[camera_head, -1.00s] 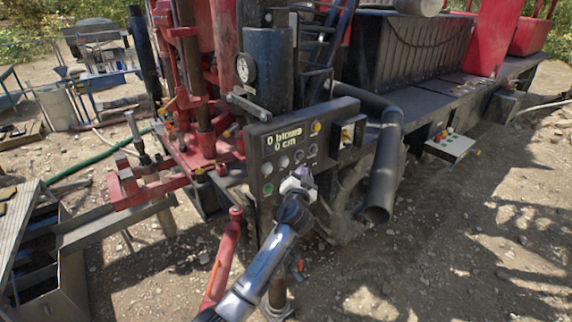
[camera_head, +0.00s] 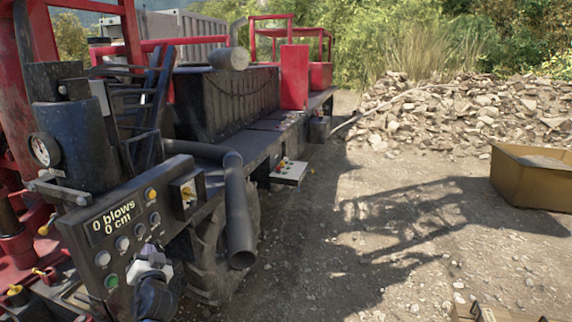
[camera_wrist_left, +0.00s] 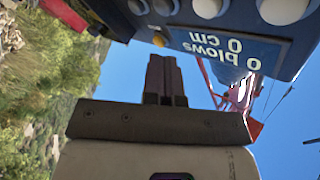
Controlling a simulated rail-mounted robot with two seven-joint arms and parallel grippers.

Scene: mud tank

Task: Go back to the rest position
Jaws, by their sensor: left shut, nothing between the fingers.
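My left gripper (camera_head: 150,258) is in front of the drill rig's control panel (camera_head: 103,222) at the lower left of the head view. Part of it is hidden behind my own wrist. In the left wrist view its two dark fingers (camera_wrist_left: 165,75) are together with nothing between them. The panel also shows upside down at the top of the wrist view (camera_wrist_left: 205,22), beyond the fingertips. I cannot tell whether the fingers touch it. The panel display (camera_head: 112,218) reads 0 blows, 0 cm. My right gripper is not in view.
A dark pipe (camera_head: 237,210) hangs to the right of the panel, in front of a large tyre (camera_head: 207,262). A white box with buttons (camera_head: 289,172) juts from the rig's side. A tan crate (camera_head: 530,178) stands at the right, near a rubble heap (camera_head: 455,115). Open gravel lies between.

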